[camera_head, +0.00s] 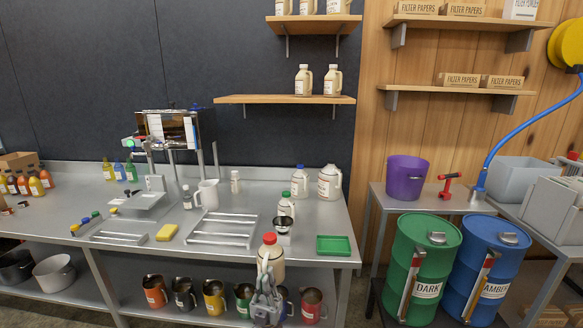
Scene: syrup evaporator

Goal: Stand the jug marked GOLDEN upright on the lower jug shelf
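A cream jug with a red cap (271,254) is upright in front of the steel counter's front edge. My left gripper (266,281) is at its lower front and appears shut on it, holding it up off any surface. The gripper covers part of the jug, and I cannot read any marking on it. The lower jug shelf (240,99) is a wooden board on the dark wall. Two cream jugs (303,80) stand upright at its right end, and its left half is bare. My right gripper is not in view.
The steel counter (330,210) holds other jugs (329,183), a white pitcher (208,194), a wire rack (222,230) and a green tray (333,244). A steel machine (175,132) stands left of the shelf. An upper shelf (312,24) hangs above it.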

